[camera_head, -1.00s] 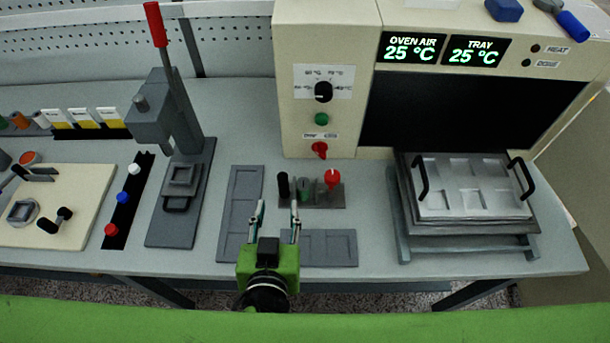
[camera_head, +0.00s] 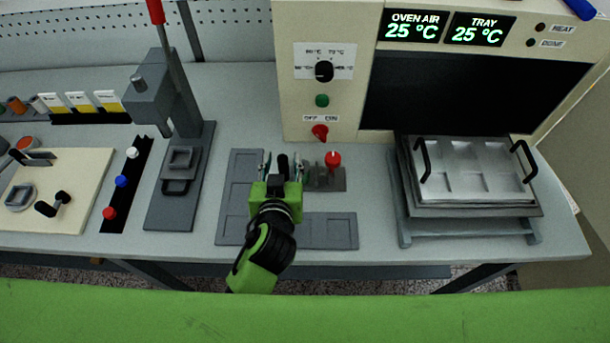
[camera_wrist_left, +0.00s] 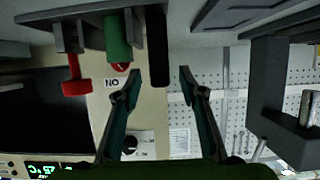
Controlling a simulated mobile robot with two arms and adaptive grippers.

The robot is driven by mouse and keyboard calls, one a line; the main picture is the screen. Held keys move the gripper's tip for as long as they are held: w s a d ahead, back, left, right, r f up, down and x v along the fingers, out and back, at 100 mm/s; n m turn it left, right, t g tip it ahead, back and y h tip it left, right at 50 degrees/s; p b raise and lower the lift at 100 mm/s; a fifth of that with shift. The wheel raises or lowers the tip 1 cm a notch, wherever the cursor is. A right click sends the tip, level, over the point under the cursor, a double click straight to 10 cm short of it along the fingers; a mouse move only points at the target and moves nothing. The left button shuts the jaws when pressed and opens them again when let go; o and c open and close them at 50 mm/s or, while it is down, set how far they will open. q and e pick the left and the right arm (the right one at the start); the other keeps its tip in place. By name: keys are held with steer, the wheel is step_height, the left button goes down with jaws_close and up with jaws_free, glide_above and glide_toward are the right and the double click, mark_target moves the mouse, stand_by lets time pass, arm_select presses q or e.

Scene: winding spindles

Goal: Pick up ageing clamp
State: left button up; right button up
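A small dark grey stand (camera_head: 325,184) sits at the bench's middle, in front of the oven. It carries a black upright post (camera_head: 283,164), a green piece and a red-knobbed piece (camera_head: 333,160). I cannot tell which of these is the ageing clamp. My left gripper (camera_head: 282,160) is open, with its fingers on either side of the black post in the head view. In the left wrist view the black post (camera_wrist_left: 156,45) shows beyond the open fingertips, next to the green cylinder (camera_wrist_left: 117,38) and the red-knobbed piece (camera_wrist_left: 75,86). Contact is not visible. My right gripper is not in view.
A grey L-shaped tray (camera_head: 330,230) lies under and beside my left gripper. A lever press (camera_head: 173,195) stands to the left. The oven (camera_head: 300,75) rises behind, and a metal tray with handles (camera_head: 470,170) is at the right.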

arm_select(q)
steer(key=shift+x, duration=0.8)
steer(key=shift+s, duration=0.2)
steer(key=shift+c, duration=1)
jaws_close()
steer(key=shift+w+r, duration=0.1)
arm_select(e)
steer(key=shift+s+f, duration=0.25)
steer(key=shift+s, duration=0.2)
arm_select(q)
steer(key=shift+r, duration=0.1)
step_height(320, 180, up, 10)
steer(key=shift+f+b, duration=0.1)
steer(key=shift+b, duration=0.3)
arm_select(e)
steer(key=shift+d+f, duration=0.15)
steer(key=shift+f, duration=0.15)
arm_select(q)
steer(key=shift+f+b, duration=2.9)
steer(key=shift+f, duration=1.5)
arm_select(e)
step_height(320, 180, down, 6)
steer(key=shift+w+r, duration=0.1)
